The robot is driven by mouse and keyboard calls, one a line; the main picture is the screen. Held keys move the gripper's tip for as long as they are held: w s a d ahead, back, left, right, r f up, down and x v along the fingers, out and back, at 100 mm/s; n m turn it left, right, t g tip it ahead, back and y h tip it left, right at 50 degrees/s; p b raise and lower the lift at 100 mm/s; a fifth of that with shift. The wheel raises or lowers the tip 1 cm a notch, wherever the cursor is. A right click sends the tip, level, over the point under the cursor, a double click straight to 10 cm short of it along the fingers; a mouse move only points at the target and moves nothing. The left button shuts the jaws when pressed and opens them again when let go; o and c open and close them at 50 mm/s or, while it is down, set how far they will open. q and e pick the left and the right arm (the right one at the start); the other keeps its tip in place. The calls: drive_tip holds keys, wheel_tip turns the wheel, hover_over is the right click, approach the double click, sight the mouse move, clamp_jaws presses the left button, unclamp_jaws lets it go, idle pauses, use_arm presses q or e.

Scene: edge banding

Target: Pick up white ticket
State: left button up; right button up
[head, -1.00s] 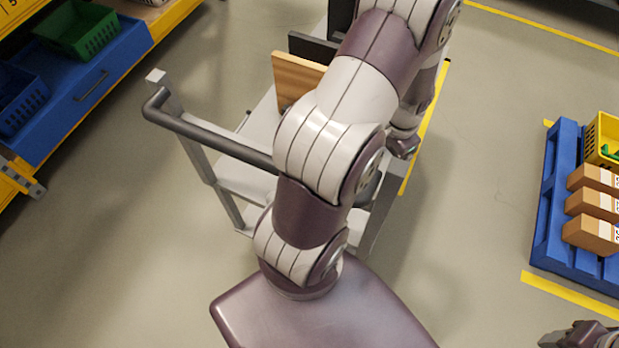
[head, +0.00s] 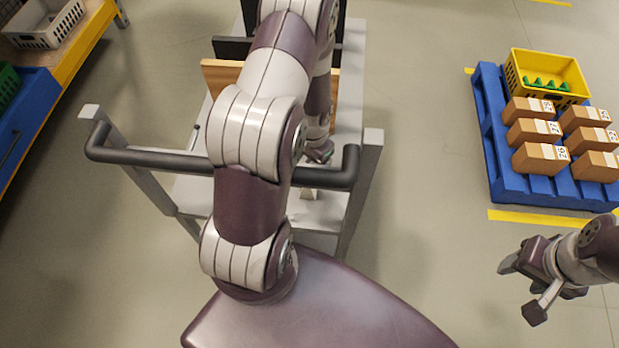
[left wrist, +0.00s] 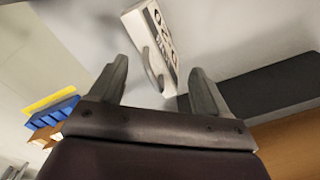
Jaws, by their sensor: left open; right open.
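A white block-like piece with black print (left wrist: 152,38) lies on a pale grey surface in the left wrist view; I cannot tell for certain whether it is the white ticket. A grey curved strip crosses its lower side. My left gripper (left wrist: 157,72) is open, with the piece ahead of and between its fingertips, apparently not gripped. In the head view my left arm hides most of the trolley top, and the left gripper (head: 319,153) shows only partly above it. My right gripper (head: 522,289) is open and empty above the floor at the right.
The grey trolley (head: 352,75) has a dark handle bar (head: 140,158) across its near side. A wooden board (head: 220,77) and dark panels stand on it. A blue pallet (head: 497,150) with cartons and a yellow crate (head: 548,75) lies right. Shelving stands left; floor between is clear.

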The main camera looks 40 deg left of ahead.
use_arm(q)
drive_tip(key=shift+f, duration=0.2)
clamp_jaws()
wheel_tip(320, 180, up, 9)
drive_tip(key=p, duration=0.3)
drive_tip(key=shift+r, duration=0.55)
